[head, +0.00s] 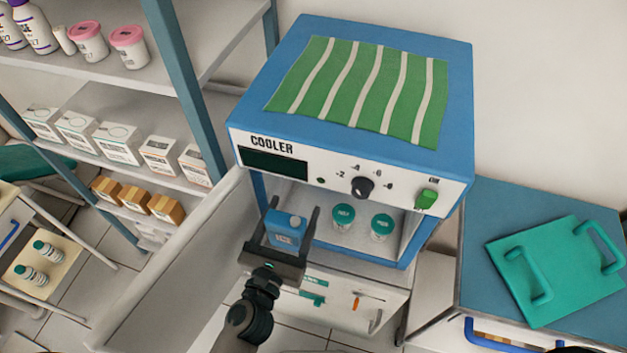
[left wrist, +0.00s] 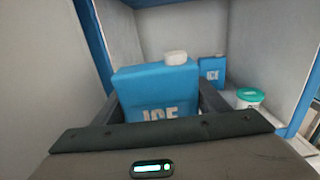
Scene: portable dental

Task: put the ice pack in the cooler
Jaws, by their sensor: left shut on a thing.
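The blue ice pack (head: 285,229), with a white cap, is in my left gripper (head: 294,212), which is shut on it. In the head view they are at the front opening of the cooler (head: 350,170). In the left wrist view, the ice pack (left wrist: 155,85) stands upright between the fingers. The cooler interior (left wrist: 275,50) is ahead of it. I cannot tell whether the pack touches the cooler floor. The cooler is a blue box with a white front panel, and its door (head: 170,265) stands open to the left. My right gripper is not in view.
Two teal-lidded jars (head: 361,222) stand inside the cooler, right of the pack. Another blue ice pack (left wrist: 210,70) stands at the back inside. Shelves (head: 110,80) are at left. A blue-topped cabinet (head: 475,250) with a teal tray (head: 555,268) is at right.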

